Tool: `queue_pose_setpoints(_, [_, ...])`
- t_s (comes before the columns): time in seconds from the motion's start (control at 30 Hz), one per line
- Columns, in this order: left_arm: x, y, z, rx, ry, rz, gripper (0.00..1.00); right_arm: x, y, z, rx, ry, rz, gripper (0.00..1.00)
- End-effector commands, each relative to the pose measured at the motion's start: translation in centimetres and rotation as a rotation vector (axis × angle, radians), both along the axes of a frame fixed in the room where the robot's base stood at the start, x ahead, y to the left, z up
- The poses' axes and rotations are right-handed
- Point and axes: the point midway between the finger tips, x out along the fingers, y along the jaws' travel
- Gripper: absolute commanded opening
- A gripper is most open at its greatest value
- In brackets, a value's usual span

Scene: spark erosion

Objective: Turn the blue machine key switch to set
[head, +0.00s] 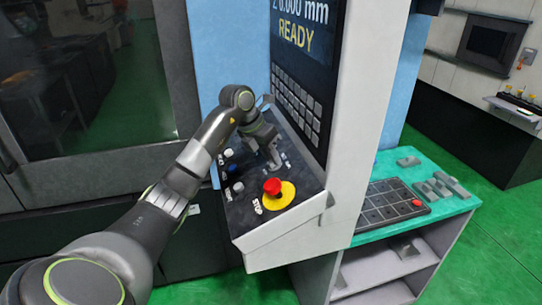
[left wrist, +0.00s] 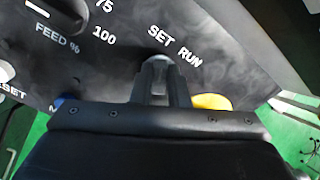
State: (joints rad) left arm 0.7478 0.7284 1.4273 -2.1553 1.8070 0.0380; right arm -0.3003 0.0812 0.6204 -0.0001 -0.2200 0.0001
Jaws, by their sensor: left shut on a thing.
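My left gripper (head: 273,161) reaches in from the left and points down at the sloped control panel (head: 245,213) of the blue machine. In the left wrist view, its fingers (left wrist: 160,82) are shut on the key switch (left wrist: 159,62), just below the printed words SET and RUN. Only a small dark part of the switch shows between the fingertips. The fingers hide the rest, so I cannot tell which word it points to. In the head view the switch is hidden behind the gripper. My right gripper is not in view.
A red stop button (head: 272,186) on a yellow disc sits close in front of the gripper. Several small buttons, one blue (head: 232,169), line the panel's left side. The screen (head: 297,30) reads READY. A teal-topped bench (head: 385,165) with a black tray stands at the right.

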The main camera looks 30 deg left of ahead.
Motion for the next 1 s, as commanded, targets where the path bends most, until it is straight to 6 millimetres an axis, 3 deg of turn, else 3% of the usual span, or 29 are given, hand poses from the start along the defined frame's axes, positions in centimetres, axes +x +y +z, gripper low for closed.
queue_pose_setpoints(0.07, [0.1,0.0,0.2,0.001,-0.005,0.003,0.0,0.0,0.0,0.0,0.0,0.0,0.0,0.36])
queue_pose_setpoints(0.1, [0.1,0.1,0.2,0.001,-0.005,0.003,0.18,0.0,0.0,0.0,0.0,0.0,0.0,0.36])
queue_pose_setpoints(0.23, [0.1,0.0,0.2,0.001,-0.004,0.002,0.35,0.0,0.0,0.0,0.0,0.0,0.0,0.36])
queue_pose_setpoints(0.67, [-0.2,0.3,1.0,0.002,-0.007,0.001,0.36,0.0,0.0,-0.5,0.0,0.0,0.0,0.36])
queue_pose_setpoints(0.77, [-0.8,0.9,2.3,0.004,-0.008,0.002,0.36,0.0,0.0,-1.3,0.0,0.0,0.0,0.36])
queue_pose_setpoints(1.0, [-2.7,2.5,7.6,0.004,-0.01,0.003,0.36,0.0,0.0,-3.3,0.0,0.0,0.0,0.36])
